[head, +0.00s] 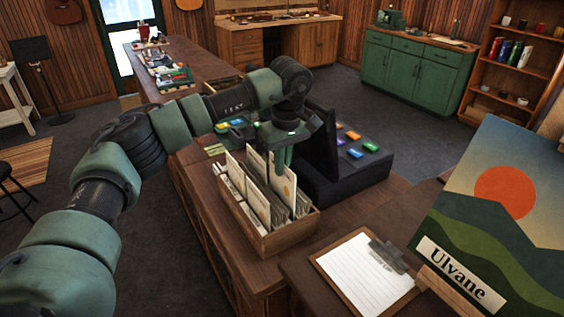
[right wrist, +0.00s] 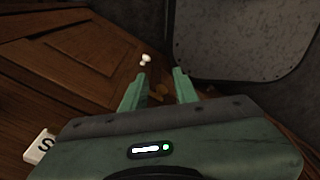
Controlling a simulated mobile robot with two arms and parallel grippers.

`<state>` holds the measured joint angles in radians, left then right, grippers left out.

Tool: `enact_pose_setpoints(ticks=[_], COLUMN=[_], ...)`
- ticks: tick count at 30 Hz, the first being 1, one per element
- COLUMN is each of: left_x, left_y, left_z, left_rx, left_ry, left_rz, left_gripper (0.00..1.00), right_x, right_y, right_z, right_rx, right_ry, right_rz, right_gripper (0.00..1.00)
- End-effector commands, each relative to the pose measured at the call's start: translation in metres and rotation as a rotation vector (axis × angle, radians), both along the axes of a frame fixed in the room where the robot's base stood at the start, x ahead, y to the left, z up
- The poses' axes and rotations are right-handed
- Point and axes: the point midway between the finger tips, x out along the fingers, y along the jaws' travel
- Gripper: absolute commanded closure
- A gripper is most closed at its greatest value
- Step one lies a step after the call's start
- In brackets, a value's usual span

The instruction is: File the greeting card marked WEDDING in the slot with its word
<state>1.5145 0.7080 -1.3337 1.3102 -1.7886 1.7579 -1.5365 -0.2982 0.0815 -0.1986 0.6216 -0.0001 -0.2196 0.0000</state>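A wooden box (head: 283,241) on the counter holds several upright cream cards and dividers (head: 257,201); I cannot read any words on them, so I cannot tell which card is marked WEDDING. My left gripper (head: 283,166) points down over the back part of this box, close to the cards. Its fingers overlap in the head view, so I cannot tell whether they are apart or hold a card. My right gripper (right wrist: 160,74) shows in the right wrist view with its fingers apart and nothing between them. It is outside the head view.
A black case (head: 345,185) with coloured small boxes stands right behind the card box. A clipboard (head: 364,277) lies in front at the right, beside an "Ulvane" picture (head: 505,225). In the right wrist view, wooden panelling and a white tag (right wrist: 40,147) with an "S" are near.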

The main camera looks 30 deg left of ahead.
Motion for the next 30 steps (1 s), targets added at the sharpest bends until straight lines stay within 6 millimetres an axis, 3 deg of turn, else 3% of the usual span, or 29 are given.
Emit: enact_pose_setpoints(ticks=[15, 29, 30], left_x=[0.000, 0.000, 0.000], left_y=[0.000, 0.000, 0.000], left_z=[-0.038, -0.044, -0.044], left_rx=[0.000, 0.000, 0.000], left_ry=[0.001, 0.000, 0.000], left_rz=[0.000, 0.000, 0.000], left_gripper=[1.00, 1.00, 0.91], right_x=[-0.003, -0.003, -0.003], right_y=[0.000, 0.002, 0.002], right_z=[-0.023, -0.025, -0.025], right_rx=[0.000, 0.002, 0.002], right_ry=[0.004, 0.006, 0.006], right_rz=[0.000, 0.001, 0.001], right_gripper=[0.71, 0.71, 0.71])
